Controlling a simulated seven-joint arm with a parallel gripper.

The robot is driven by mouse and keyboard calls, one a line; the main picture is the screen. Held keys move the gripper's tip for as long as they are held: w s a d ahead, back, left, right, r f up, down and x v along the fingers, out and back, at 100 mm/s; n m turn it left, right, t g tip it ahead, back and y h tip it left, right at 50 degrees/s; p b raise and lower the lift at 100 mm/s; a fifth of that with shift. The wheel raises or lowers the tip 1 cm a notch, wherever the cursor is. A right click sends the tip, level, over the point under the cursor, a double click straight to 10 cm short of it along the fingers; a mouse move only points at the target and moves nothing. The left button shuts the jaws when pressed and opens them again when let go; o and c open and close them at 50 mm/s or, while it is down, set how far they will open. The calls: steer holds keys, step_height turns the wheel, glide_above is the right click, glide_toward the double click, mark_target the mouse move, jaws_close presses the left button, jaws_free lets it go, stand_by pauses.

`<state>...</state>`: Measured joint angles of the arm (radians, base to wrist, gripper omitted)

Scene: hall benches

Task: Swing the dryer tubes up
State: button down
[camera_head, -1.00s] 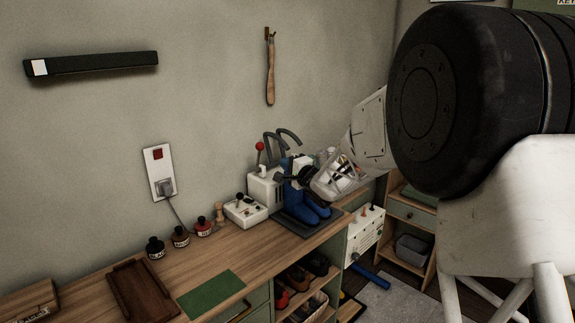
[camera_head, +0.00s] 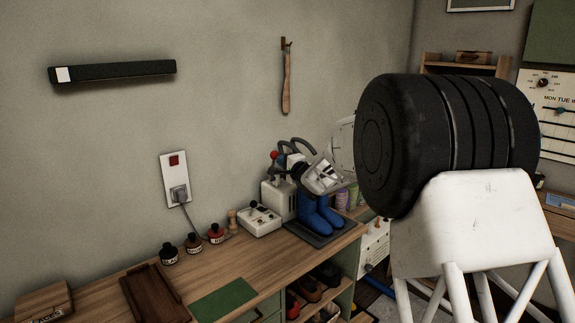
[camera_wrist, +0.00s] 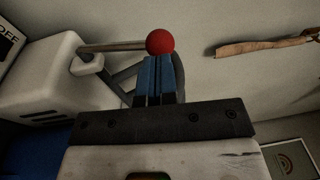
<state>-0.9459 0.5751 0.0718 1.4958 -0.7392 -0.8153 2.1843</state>
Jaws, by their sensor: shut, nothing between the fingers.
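The boot dryer is a white box (camera_head: 277,200) at the far end of the bench, against the wall. A lever with a red ball (camera_head: 274,155) rises from it. Dark curved tubes (camera_head: 303,146) arch up behind the lever. Blue boots (camera_head: 320,216) stand on a dark tray in front. My gripper (camera_head: 297,170) is beside the dryer, above the boots. In the wrist view its blue fingers (camera_wrist: 159,80) are shut and empty. The red ball (camera_wrist: 160,42) appears right at their tips; I cannot tell whether they touch. Part of the tubes is hidden behind the fingers.
A small white control box (camera_head: 260,219), ink bottles (camera_head: 193,243), a brown tray (camera_head: 153,295) and a green mat (camera_head: 224,297) lie along the bench. Shoes fill the shelf below. A wooden-handled tool (camera_head: 286,80) hangs on the wall above.

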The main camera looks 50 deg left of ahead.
mark_target(275, 153)
steer(key=shift+w+a, duration=0.1)
steer(key=shift+a, duration=0.55)
steer(key=shift+a+r, duration=0.1)
steer(key=shift+a+r+h, duration=0.5)
steer(key=shift+a+h, duration=0.2)
steer(key=shift+a, duration=0.15)
steer(key=shift+a+r, duration=0.25)
steer(key=shift+a, duration=0.4)
steer(key=shift+d, duration=0.15)
steer(key=s+d+r, duration=0.1)
steer(key=d+r, duration=0.1)
steer(key=d, duration=1.1)
steer(key=shift+s+d+r, duration=0.15)
steer(key=shift+s+d, duration=0.1)
steer(key=shift+d, duration=0.05)
